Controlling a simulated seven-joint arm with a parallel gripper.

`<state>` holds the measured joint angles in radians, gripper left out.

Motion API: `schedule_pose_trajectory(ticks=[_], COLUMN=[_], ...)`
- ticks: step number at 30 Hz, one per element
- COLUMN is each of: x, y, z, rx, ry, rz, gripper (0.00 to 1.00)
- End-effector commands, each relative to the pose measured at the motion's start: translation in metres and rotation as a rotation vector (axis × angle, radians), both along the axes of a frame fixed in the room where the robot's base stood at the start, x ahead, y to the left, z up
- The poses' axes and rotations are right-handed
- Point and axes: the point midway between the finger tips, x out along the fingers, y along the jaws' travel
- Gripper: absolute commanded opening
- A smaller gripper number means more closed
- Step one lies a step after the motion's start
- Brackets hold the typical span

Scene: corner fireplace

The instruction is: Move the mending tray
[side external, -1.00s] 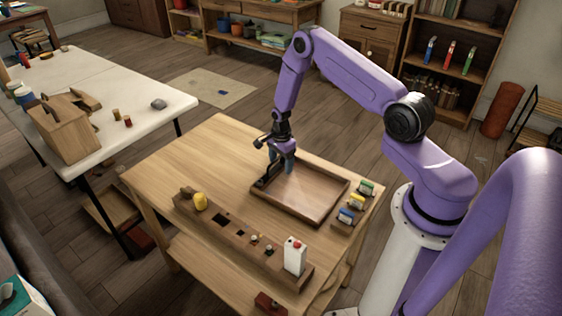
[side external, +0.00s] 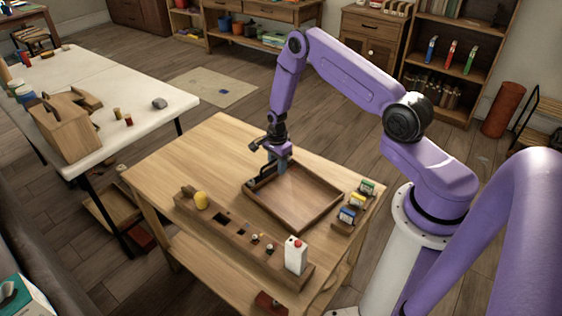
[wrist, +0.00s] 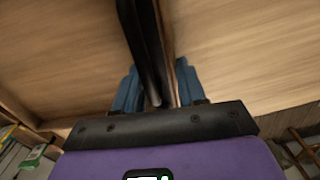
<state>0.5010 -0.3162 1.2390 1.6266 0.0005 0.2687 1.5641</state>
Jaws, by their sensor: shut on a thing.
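The mending tray is a shallow brown wooden tray (side external: 303,195) with raised walls, lying on the light wooden table and looking empty. A dark handle (side external: 261,177) shows at its far left side. My gripper (side external: 277,168) points down at that side. In the wrist view, the blue fingers of my gripper (wrist: 158,85) stand on either side of the tray's wall and dark handle (wrist: 143,45), shut on them. I cannot tell whether the tray is slightly raised off the table.
A small rack with coloured items (side external: 352,210) stands close to the tray's right. The table's left and back area (side external: 205,150) is clear.

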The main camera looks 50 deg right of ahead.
Motion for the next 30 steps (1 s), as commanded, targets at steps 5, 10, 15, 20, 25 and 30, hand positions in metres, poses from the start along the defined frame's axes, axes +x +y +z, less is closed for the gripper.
schedule_pose_trajectory(ticks=[5, 10, 15, 20, 25, 30], x=[0.003, 0.004, 0.005, 0.006, 0.006, 0.004], y=[0.02, 0.037, 0.054, 0.07, 0.085, 0.092], z=[0.001, 0.001, 0.001, 0.001, 0.0, 0.0], rx=[-0.001, -0.001, 0.0, 0.0, 0.001, 0.001], ry=[-0.003, -0.004, -0.004, -0.003, 0.0, 0.006], rz=[0.001, 0.001, 0.0, 0.0, -0.003, -0.004], gripper=[0.0, 0.0, 0.0, 0.0, 0.0, 0.0])
